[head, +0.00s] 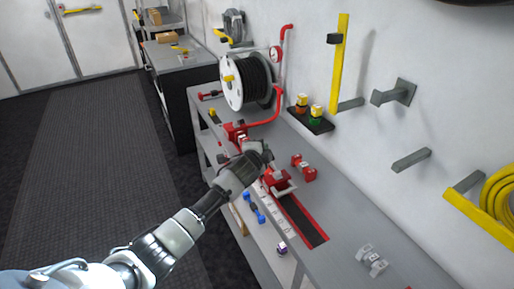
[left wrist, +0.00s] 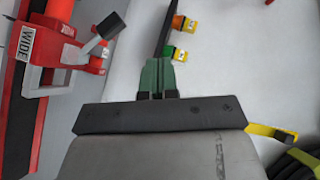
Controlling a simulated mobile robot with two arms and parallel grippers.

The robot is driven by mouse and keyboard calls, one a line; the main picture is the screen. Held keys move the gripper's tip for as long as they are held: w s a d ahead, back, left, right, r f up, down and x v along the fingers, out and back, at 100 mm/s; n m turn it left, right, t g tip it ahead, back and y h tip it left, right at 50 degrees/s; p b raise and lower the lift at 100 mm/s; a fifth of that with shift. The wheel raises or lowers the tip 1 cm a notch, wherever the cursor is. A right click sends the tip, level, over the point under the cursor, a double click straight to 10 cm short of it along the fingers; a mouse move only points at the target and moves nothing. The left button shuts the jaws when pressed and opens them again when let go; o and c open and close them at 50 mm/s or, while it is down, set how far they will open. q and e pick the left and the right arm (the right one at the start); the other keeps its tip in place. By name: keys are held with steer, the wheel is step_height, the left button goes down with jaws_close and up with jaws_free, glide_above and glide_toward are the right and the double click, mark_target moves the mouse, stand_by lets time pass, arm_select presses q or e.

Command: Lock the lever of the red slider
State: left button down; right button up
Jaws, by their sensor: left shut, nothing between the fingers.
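The red slider (head: 276,182) sits on a dark rail with red edges (head: 305,222) on the grey bench, just below and beyond my left gripper in the head view. In the left wrist view the red slider (left wrist: 62,72) is at the left, with a white "WIDE" label. Its lever (left wrist: 104,32) is a grey arm with a dark end block, sticking out at a slant towards the gripper side. My left gripper (head: 264,154) is shut and empty; its green fingers (left wrist: 157,76) are pressed together, apart from the lever. My right gripper is not in view.
A hose reel (head: 246,80) and red pipe stand behind the rail. Red (head: 304,168) and grey (head: 371,260) fittings lie on the bench. A blue part (head: 254,208) lies at its front side.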

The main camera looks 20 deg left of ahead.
arm_select(q)
steer(key=s+r, duration=0.2)
steer(key=s, duration=0.1)
steer(key=shift+s+a+r, duration=0.1)
steer(key=shift+s+r, duration=0.15)
steer(key=shift+r, duration=0.05)
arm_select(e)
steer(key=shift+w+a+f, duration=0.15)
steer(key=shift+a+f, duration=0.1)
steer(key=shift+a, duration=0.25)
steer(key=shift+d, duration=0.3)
